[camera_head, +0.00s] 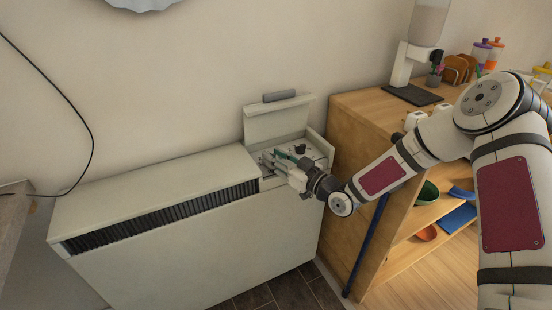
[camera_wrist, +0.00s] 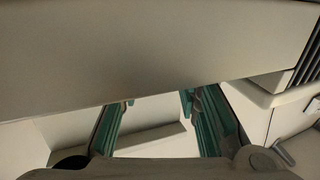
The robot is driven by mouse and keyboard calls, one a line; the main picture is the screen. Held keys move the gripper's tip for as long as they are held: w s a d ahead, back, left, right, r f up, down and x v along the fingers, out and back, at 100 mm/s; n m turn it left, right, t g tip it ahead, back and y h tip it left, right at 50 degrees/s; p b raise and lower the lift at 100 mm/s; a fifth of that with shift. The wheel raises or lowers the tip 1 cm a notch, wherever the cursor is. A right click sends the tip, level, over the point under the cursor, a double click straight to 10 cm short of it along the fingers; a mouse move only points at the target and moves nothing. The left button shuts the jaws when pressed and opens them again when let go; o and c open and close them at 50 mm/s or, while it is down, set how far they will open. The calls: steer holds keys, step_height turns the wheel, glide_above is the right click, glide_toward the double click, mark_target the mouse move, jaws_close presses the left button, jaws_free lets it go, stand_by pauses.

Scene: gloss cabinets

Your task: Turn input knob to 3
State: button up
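The heater's control recess (camera_head: 318,149) is at the right end of the pale storage heater, with its flap (camera_head: 281,121) raised. A small dark knob-like part (camera_head: 300,148) shows in the recess. I cannot tell whether it is the input knob, and no dial numbers are readable. My gripper (camera_head: 274,158) reaches into the recess from the right, left of that dark part. In the wrist view its teal fingers (camera_wrist: 158,104) stand apart, with a pale surface between them and no knob visible there. The gripper hides part of the recess, so contact cannot be told.
The heater's pale body (camera_head: 190,255) has a dark slatted vent (camera_head: 170,215) along its front. A wooden shelf unit (camera_head: 352,165) stands close on the right, with bowls inside and a dispenser (camera_head: 414,45) on top. A blue pole (camera_head: 368,245) leans beside it.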

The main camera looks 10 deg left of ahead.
jaws_close()
steer(key=shift+d, duration=0.1)
steer(key=shift+t, duration=0.3)
steer(key=shift+s+a+m+t+h, duration=0.1)
steer(key=shift+a+m+t+h, duration=0.1)
steer(key=shift+m+t+h, duration=1.45)
steer(key=shift+d+m+h, duration=0.1)
steer(key=shift+m+h, duration=0.15)
steer(key=shift+h, duration=0.4)
steer(key=shift+d, duration=0.1)
jaws_free()
steer(key=shift+s+a, duration=0.15)
steer(key=shift+a, duration=0.1)
